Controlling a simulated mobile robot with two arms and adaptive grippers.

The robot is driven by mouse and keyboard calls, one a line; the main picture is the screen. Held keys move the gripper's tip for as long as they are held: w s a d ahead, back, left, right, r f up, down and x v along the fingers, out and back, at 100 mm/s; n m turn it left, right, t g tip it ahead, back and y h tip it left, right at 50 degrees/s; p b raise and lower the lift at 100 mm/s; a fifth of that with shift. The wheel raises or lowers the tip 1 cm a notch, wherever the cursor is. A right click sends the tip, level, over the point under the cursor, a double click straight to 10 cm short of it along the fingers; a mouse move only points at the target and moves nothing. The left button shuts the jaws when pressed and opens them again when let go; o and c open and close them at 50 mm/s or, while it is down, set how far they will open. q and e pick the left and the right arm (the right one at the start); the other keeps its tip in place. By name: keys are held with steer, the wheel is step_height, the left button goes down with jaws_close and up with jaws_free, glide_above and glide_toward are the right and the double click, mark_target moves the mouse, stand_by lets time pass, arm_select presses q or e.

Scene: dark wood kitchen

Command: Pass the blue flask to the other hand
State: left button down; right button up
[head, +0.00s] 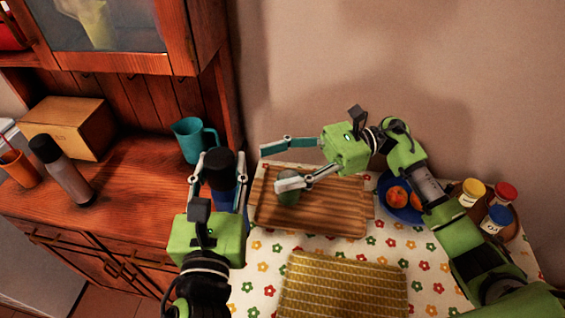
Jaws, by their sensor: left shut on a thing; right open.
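The blue flask (223,197) with a black cap stands roughly upright between the fingers of my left gripper (222,188), left of the wooden tray. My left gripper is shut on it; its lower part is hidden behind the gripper. My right gripper (284,164) is open and empty. Its fingers point left toward the flask, apart from it, above the wooden tray.
A green cup (288,188) stands on the wooden tray (335,207), partly behind a right finger. A teal mug (190,141), grey flask (66,172) and box (70,128) stand on the cabinet. A blue plate (405,212) with fruit and several jars are right. A woven mat (340,288) lies in front.

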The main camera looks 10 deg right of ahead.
mark_target(229, 200)
arm_select(q)
steer(key=shift+r, duration=0.1)
arm_select(e)
steer(key=a, duration=0.3)
steer(key=s+a, duration=0.1)
steer(key=a, duration=0.7)
steer(key=shift+s+a, duration=0.25)
steer(key=shift+s, duration=0.15)
steer(key=c, duration=1.7)
arm_select(q)
steer(key=c, duration=1.3)
jaws_free()
arm_select(e)
steer(key=shift+r, duration=0.1)
jaws_close()
arm_select(q)
steer(key=shift+o, duration=0.2)
